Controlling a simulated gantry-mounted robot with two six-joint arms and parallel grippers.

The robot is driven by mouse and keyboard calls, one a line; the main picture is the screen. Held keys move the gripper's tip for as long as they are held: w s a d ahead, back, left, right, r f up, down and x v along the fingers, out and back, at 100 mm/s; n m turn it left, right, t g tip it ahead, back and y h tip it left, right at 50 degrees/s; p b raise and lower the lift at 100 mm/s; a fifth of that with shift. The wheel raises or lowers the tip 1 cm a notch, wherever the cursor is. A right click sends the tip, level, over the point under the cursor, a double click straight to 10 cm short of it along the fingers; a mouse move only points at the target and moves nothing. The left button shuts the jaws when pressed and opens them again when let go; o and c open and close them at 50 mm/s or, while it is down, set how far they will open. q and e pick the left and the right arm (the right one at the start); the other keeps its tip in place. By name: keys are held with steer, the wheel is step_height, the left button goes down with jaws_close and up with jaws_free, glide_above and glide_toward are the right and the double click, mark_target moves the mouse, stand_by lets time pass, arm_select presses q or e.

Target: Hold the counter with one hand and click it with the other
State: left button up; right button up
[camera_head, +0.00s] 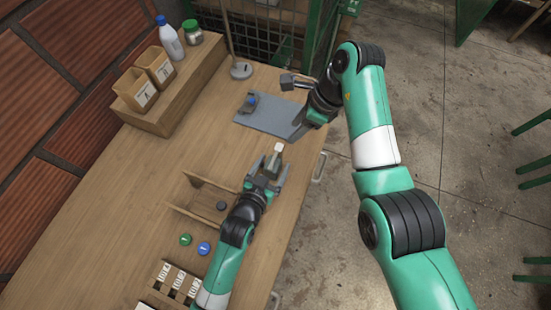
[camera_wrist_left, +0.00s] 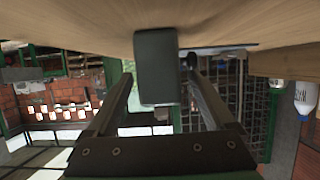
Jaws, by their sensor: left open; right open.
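A small dark grey block with a pale top, which looks like the counter (camera_head: 278,148), stands on the wooden table. My left gripper (camera_head: 269,166) is open, low over the table, with its fingers pointing at the block. In the left wrist view the dark block (camera_wrist_left: 157,68) shows between the spread fingers (camera_wrist_left: 160,85), near their tips; I cannot tell whether they touch it. My right gripper (camera_head: 293,82) is open and empty above the far right part of the table, near the grey mat. The block's button cannot be made out.
A grey mat (camera_head: 262,117) with a blue item lies beyond the block. A wooden tray (camera_head: 190,203) with a dark disc is left of my left gripper. Green (camera_head: 186,239) and blue (camera_head: 204,248) discs lie nearby. A lamp base (camera_head: 241,70) stands at the back.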

mark_target(276, 159)
arm_select(q)
steer(key=shift+x, duration=1.6)
jaws_close()
arm_select(e)
jaws_close()
stand_by(0.7)
